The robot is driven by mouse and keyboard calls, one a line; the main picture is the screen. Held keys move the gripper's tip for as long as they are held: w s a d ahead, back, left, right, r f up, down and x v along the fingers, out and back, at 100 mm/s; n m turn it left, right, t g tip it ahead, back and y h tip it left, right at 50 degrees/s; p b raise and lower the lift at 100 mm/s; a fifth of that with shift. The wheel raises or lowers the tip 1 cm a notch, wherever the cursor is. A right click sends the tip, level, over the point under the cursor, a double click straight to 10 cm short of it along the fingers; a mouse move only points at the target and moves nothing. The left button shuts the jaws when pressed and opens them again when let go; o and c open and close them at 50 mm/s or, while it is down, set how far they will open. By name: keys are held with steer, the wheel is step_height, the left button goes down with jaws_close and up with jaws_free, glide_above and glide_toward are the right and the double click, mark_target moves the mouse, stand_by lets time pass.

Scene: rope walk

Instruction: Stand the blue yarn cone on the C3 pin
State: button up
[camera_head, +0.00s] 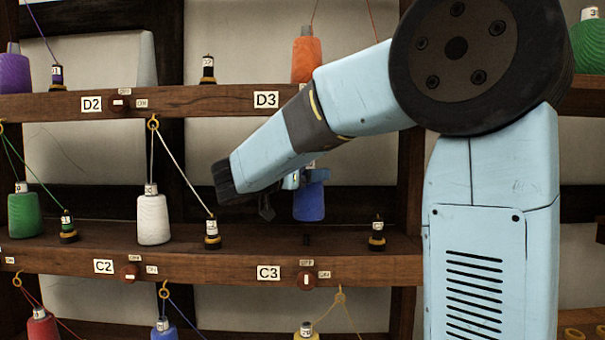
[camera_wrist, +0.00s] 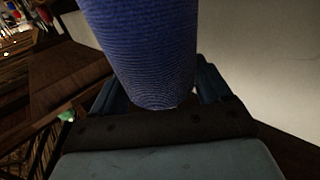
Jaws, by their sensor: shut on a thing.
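The blue yarn cone (camera_head: 309,203) is upright, partly behind my gripper (camera_head: 290,190). My gripper is shut on it and holds it above the C3 shelf. In the wrist view, the blue cone (camera_wrist: 148,50) fills the upper middle, between the fingers. The C3 label (camera_head: 268,272) is on the front of the shelf beam. A short dark pin (camera_head: 306,239) stands on the shelf just right above that label. The cone's base is above this pin, with a small gap in the picture. How they line up in depth I cannot tell.
Another bobbin (camera_head: 377,233) stands right of the pin. An orange cone (camera_head: 306,58) is on the shelf above. The shelf around the pin is clear.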

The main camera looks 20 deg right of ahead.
mark_target(298, 202)
steer(key=shift+a+f, duration=0.15)
steer(key=shift+f, duration=2.65)
steer(key=shift+s+a, duration=0.2)
steer(key=shift+f, duration=0.5)
steer(key=o, duration=1.2)
steer(key=shift+o, duration=0.2)
steer(key=v, duration=1.1)
steer(key=shift+s, duration=0.1)
